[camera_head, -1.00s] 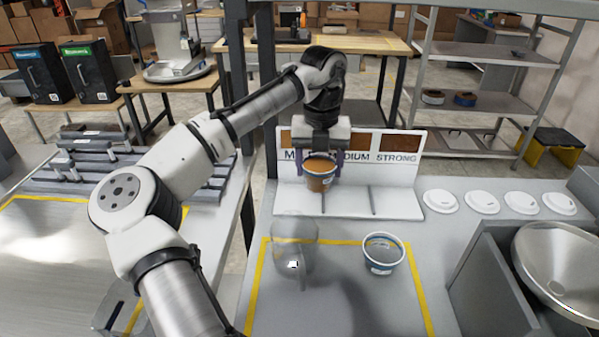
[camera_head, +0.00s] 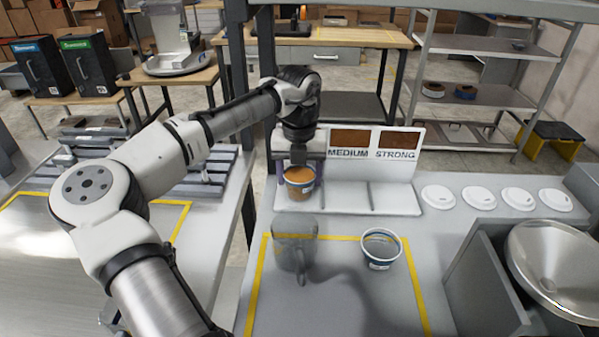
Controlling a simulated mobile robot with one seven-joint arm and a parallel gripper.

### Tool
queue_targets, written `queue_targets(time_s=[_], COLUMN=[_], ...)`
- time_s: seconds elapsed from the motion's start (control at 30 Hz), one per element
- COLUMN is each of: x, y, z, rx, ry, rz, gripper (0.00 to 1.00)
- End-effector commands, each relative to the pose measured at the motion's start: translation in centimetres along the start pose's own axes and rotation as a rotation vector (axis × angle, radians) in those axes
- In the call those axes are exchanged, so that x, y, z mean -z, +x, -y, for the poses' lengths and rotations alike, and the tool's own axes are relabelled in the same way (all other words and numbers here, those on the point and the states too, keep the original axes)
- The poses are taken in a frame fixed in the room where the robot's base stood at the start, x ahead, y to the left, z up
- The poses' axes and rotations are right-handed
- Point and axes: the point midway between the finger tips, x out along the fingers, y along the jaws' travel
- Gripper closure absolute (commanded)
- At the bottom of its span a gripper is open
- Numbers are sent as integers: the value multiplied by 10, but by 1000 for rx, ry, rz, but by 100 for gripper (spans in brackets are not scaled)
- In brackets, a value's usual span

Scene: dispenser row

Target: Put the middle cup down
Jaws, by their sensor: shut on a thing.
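My gripper (camera_head: 299,172) is shut on this cup from above, with a finger on either side. I cannot tell whether the cup's base touches the stand. The stand's back panel reads MEDIUM in the middle and STRONG at the right, with a brown swatch above each word. The left part of the panel is hidden behind my gripper. The middle and right sections in front of the panel are empty.
A clear jug (camera_head: 294,250) and another blue-rimmed cup (camera_head: 382,249) stand inside the yellow-taped area nearer me. Several white lids (camera_head: 438,196) lie in a row right of the stand. A metal bowl (camera_head: 556,265) sits at the far right. A dark frame post rises at the left.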

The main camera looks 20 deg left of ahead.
Motion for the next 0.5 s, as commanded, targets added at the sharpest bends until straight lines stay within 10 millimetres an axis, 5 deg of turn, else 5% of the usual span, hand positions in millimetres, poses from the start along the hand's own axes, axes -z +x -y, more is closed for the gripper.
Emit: queue_targets(time_s=[0.2, 0.5], x=[0, 0], y=[1, 0], z=[0, 0], rx=[0, -1], ry=[0, 0], rz=[0, 0], gripper=[15, 15])
